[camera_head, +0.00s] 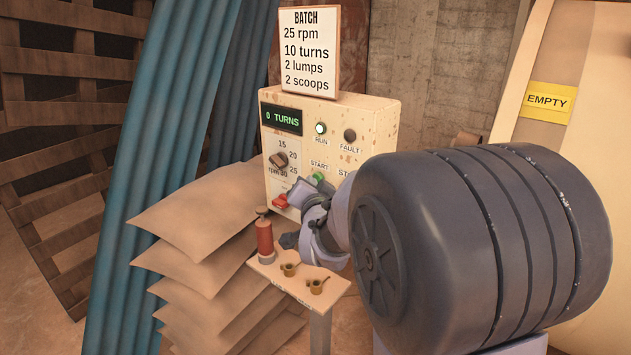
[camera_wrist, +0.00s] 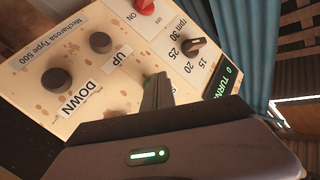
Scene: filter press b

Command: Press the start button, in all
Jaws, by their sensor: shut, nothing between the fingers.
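The control box (camera_head: 385,115) stands behind the small table. Its green start button (camera_head: 318,177) shows under the START label, just above my gripper (camera_head: 304,190). In the wrist view my gripper (camera_wrist: 157,87) is shut and empty, with its fingertips close to the box face. A small bit of green shows beside the tips; most of the button is hidden there. I cannot tell whether the tips touch it. The display (camera_head: 282,118) reads 0 TURNS. The RUN lamp (camera_head: 320,128) is lit; the FAULT lamp (camera_head: 350,135) is dark.
A rpm knob (camera_head: 278,159) and a red switch (camera_head: 281,201) sit left of the button. My arm hides the stop area. UP (camera_wrist: 101,42) and DOWN (camera_wrist: 56,80) knobs show nearby. A red bottle (camera_head: 264,238) and two scoops (camera_head: 289,269) stand on the table, with stacked sacks (camera_head: 205,215) to its left.

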